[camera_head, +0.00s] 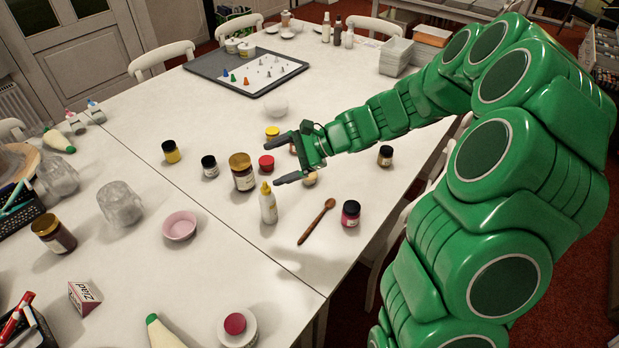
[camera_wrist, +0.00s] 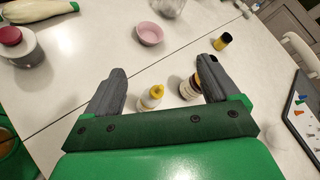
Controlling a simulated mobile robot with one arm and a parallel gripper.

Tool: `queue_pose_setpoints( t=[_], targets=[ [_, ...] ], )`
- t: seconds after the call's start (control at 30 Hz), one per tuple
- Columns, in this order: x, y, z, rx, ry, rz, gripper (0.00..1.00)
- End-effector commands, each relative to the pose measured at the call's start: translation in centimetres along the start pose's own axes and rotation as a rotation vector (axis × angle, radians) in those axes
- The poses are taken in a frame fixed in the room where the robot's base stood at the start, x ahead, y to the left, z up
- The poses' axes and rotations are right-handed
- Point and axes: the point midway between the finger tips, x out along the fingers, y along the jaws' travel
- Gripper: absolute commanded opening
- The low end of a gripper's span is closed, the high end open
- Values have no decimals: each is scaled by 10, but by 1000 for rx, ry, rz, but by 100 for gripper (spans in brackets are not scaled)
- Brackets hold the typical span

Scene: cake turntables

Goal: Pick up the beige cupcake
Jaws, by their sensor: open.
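A small beige round thing (camera_head: 309,179), which looks like the cupcake, is on the table just below my gripper in the head view. It is partly covered by the gripper, so its shape is hard to tell. My gripper (camera_head: 273,161) is open, its fingers spread and pointing left above the table. No cupcake can be made out in the wrist view, where the empty open fingers (camera_wrist: 166,66) point toward the table's middle.
Close to the fingers stand a yellow-capped white bottle (camera_head: 268,207), a dark brown jar (camera_head: 243,178) and a red-topped pot (camera_head: 266,164). A pink bowl (camera_head: 180,226) is left.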

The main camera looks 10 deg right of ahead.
Motion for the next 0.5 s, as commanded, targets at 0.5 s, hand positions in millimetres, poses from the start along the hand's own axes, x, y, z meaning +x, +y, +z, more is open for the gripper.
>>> queue_pose_setpoints(
  t=[0.5],
  targets=[
    [-12,-30,-159,453,16,-308,88]
  ],
)
